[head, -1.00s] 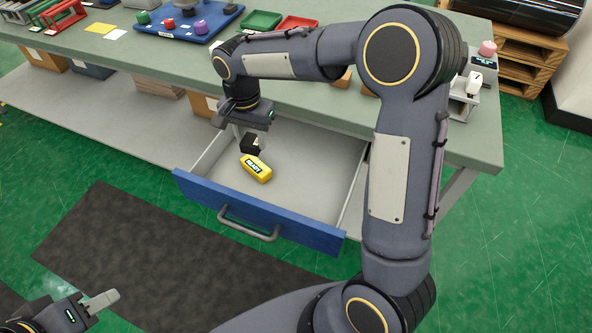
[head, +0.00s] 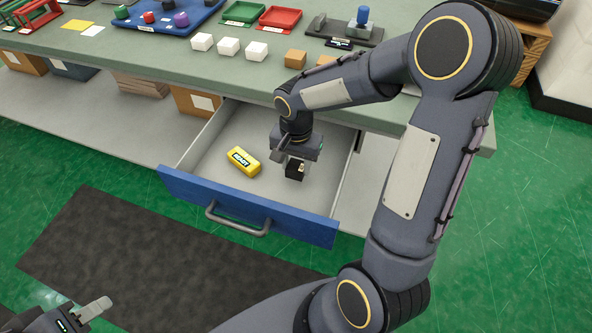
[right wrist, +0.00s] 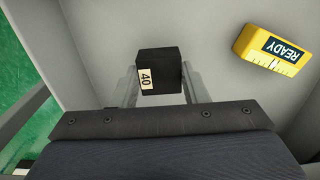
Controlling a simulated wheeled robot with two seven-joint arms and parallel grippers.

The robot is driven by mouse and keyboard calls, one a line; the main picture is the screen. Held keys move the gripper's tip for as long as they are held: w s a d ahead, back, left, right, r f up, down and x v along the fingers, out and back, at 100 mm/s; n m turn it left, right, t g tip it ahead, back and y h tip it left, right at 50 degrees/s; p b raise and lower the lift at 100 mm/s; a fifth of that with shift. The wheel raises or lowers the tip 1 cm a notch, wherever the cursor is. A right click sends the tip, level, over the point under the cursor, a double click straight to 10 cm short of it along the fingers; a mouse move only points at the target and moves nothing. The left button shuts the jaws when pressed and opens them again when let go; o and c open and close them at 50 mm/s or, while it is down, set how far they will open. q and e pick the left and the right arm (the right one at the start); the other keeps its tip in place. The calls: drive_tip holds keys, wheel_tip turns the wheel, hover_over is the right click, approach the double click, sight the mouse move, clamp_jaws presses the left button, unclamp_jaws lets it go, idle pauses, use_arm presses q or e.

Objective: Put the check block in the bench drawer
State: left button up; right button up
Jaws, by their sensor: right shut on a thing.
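A small black block (head: 294,172) with a white label is in my right gripper (head: 295,163). In the right wrist view the black block (right wrist: 163,66) sits between the two fingers, and its label reads 40. The gripper is shut on it and points down inside the open bench drawer (head: 185,187), right of a yellow READY block (head: 243,161) lying on the drawer floor. I cannot tell whether the black block touches the floor. My left gripper (head: 85,314) is at the lower left, away from the bench; its opening is unclear.
The green bench top (head: 160,60) above the drawer holds several white blocks (head: 228,47), a blue tray (head: 190,25), a green tray (head: 243,12) and a red tray (head: 280,17). The drawer has bare floor around the yellow block. A dark mat (head: 110,240) lies in front.

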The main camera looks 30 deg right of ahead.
sight(296, 166)
drive_tip(key=shift+f, duration=1.5)
drive_tip(key=shift+f+b, duration=0.25)
drive_tip(key=shift+b, duration=0.2)
drive_tip(key=o, duration=1)
drive_tip(key=shift+r, duration=0.1)
